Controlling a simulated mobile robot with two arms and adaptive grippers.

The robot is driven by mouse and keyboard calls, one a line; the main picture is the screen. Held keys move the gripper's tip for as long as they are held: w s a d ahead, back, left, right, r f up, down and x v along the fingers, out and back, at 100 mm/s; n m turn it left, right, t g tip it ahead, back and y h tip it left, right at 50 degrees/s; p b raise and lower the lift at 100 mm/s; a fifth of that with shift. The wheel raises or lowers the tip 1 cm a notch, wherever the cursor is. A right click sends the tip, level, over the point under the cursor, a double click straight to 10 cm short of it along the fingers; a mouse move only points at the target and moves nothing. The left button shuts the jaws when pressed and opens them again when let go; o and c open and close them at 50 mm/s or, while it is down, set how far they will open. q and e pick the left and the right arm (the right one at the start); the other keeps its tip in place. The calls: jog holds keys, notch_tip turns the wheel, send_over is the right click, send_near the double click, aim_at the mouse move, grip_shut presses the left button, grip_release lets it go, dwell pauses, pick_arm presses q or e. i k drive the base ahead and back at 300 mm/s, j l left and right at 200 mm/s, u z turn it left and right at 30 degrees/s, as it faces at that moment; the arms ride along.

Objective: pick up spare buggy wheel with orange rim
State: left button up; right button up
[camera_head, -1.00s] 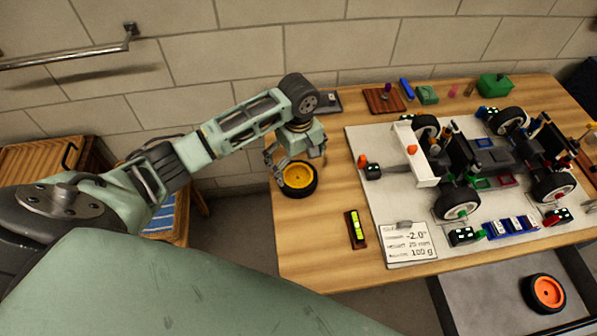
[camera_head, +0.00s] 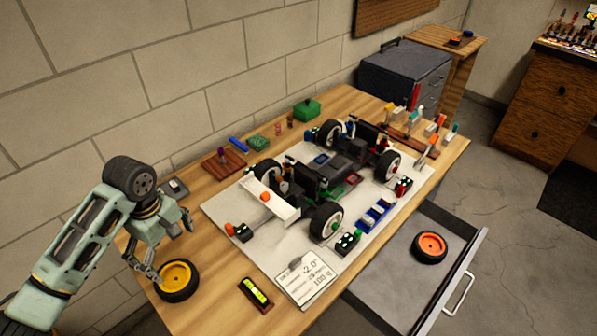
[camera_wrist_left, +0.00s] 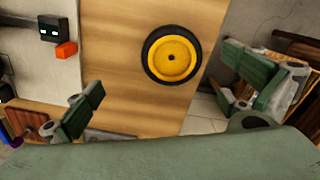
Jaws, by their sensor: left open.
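The spare wheel with the orange rim (camera_head: 430,247) lies flat in the open drawer at the lower right in the head view. A similar black wheel with a yellow rim (camera_head: 175,279) lies on the table's left end; it also shows in the left wrist view (camera_wrist_left: 172,56). My left gripper (camera_head: 170,262) is open and empty, close to the yellow-rimmed wheel in the head view. In the left wrist view its fingers (camera_wrist_left: 160,108) are spread wide, with the yellow-rimmed wheel beyond them. My right gripper is not in view.
The open drawer (camera_head: 385,283) juts from the table's front edge, with bare floor around the orange-rimmed wheel. A buggy (camera_head: 340,165) stands on a white board (camera_head: 222,213) mid-table. A level (camera_head: 256,293) and a label card (camera_head: 305,280) lie near the front edge.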

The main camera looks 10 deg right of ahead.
aim_at(429, 248)
jog(key=z, duration=1.35)
